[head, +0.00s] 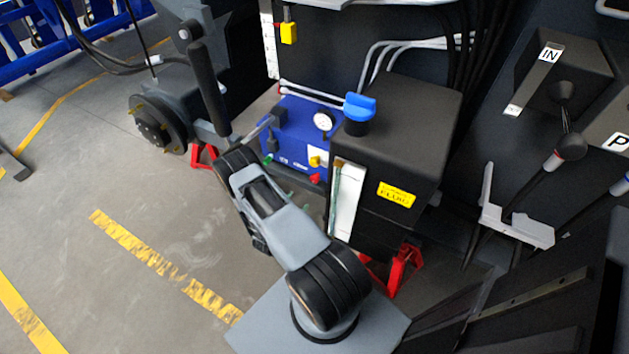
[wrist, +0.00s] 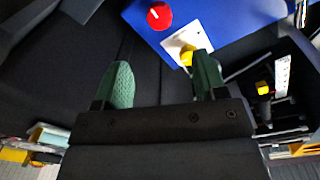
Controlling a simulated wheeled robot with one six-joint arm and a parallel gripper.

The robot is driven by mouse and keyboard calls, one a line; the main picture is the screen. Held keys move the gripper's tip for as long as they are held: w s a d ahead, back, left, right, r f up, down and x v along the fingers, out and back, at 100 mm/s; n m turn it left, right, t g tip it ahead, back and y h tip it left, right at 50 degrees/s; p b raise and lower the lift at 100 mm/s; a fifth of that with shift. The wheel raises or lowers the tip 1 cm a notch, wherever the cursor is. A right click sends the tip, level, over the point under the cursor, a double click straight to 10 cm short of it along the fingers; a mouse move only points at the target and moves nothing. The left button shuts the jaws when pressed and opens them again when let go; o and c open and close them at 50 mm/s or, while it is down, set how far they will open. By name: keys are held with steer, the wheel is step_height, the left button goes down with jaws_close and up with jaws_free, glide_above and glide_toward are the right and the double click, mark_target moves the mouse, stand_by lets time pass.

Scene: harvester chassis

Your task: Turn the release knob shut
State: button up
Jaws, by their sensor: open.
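The blue pump unit (head: 290,128) stands beside the black tank in the head view. Its front carries a red knob (head: 315,178) and a yellow knob (head: 314,161) on a white plate. I cannot tell from a label which is the release knob. In the wrist view the red knob (wrist: 159,15) shows a white mark, at the top. The yellow knob (wrist: 187,56) on its white plate (wrist: 188,38) is partly hidden behind the right green finger. My gripper (wrist: 162,82) is open and empty, its green fingers apart. In the head view my arm partly hides it.
A black tank (head: 410,125) with a blue cap (head: 360,105) and a yellow label stands right of the unit. A round gauge (head: 323,120) sits on the unit, with hoses behind. Red stands (head: 400,270) are below.

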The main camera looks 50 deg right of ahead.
mark_target(313, 180)
steer(key=x, duration=1.3)
steer(key=shift+b, duration=0.3)
steer(key=shift+c, duration=0.2)
